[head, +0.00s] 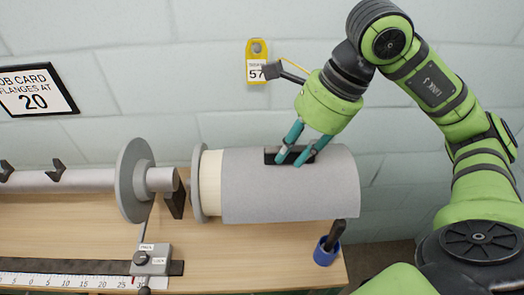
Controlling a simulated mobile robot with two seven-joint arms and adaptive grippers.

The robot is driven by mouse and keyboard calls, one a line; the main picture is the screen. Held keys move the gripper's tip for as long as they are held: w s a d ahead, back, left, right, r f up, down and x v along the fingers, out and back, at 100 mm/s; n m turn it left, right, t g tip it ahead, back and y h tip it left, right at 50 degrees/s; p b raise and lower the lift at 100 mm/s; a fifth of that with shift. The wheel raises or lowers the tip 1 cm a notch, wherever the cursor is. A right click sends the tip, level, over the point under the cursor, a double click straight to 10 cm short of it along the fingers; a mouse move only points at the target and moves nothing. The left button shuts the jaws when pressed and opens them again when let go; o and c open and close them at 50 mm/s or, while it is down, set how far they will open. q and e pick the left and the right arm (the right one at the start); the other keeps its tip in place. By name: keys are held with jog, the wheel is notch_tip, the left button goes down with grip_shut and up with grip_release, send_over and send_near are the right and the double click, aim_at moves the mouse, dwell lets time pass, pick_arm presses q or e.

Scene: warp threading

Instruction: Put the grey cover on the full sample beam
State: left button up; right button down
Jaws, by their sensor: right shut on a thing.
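The grey cover (270,198) is a wide, smooth half-round shell with a dark handle (272,154) on top. It lies over the sample beam (210,184), level with it. A cream band of the beam's winding shows at the left, between the cover and a grey flange (198,182). The rest of the beam is hidden under the cover. My right gripper (294,159) comes down from above, its teal fingers shut on the cover's handle. Whether the cover rests fully on the beam cannot be told. My left gripper is not in view.
A bare grey shaft (80,180) with a round flange (130,180) lies left of the beam. A ruler (70,280) with a sliding block (152,260) runs along the bench (220,265) front. A blue cup (325,254) stands at the bench's right. A yellow tag (257,60) hangs on the wall.

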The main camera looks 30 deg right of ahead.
aim_at(262, 148)
jog(key=shift+w, duration=0.3)
jog(key=w+f+p, duration=0.1)
jog(key=w, duration=0.1)
jog(key=w+f+p, duration=0.1)
jog(key=w, duration=0.1)
jog(key=shift+a+f, duration=0.2)
jog(key=w+f, duration=0.1)
jog(key=w, duration=0.1)
jog(key=w+f+p, duration=0.1)
jog(key=w, duration=0.1)
jog(key=w+f+p, duration=0.1)
jog(key=w+f, duration=0.1)
jog(key=shift+w+d, duration=0.15)
jog(key=shift+d, duration=0.05)
jog(key=shift+w+f, duration=0.15)
jog(key=shift+w, duration=0.05)
jog(key=shift+f+p, duration=0.35)
jog(key=shift+p, duration=0.05)
notch_tip(262, 148, down, 2)
jog(key=shift+f+p, duration=0.2)
jog(key=shift+p, duration=0.35)
jog(key=shift+f, duration=0.45)
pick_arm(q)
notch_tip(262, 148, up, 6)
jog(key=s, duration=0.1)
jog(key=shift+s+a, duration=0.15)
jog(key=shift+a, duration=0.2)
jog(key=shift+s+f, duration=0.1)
